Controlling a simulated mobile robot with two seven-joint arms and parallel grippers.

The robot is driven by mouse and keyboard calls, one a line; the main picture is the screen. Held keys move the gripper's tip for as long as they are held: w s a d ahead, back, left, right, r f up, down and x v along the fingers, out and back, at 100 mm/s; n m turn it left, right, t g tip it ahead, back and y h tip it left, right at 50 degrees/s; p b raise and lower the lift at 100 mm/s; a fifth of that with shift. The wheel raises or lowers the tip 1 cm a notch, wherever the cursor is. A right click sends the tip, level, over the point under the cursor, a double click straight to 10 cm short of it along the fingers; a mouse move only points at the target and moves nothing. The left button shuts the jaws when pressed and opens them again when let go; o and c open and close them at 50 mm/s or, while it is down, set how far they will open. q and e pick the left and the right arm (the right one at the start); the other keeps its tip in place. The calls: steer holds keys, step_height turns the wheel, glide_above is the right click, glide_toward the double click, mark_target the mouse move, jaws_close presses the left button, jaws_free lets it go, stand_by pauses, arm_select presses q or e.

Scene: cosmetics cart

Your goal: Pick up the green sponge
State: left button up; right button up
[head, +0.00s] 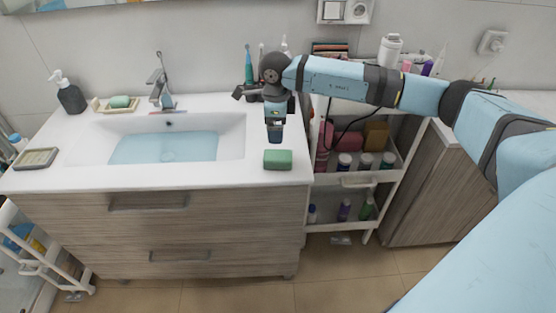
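The green sponge (278,159) lies flat on the white washbasin counter (215,176), close to its front right edge. My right gripper (275,139) comes in from the right and points down just behind and above the sponge. A narrow gap shows between its fingertips and the sponge in the picture. The fingers are small and dark, so I cannot tell whether they are open or shut. My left gripper is not in view.
The sink basin (165,146) holds water, left of the sponge. A faucet (161,86), a soap dispenser (69,93) and a green soap bar (121,102) stand behind it. A white cart (357,179) with bottles is at right. The counter's front strip is mostly clear.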

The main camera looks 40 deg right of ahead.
mark_target(278, 155)
step_height(278, 155, down, 6)
steer(key=shift+f+p, duration=0.1)
steer(key=shift+p, duration=0.2)
steer(key=f, duration=0.2)
steer(key=s+f+p, duration=0.1)
steer(key=f, duration=0.1)
steer(key=shift+f, duration=0.15)
steer(key=shift+w+f, duration=0.1)
steer(key=shift+f, duration=0.4)
steer(key=c, duration=1)
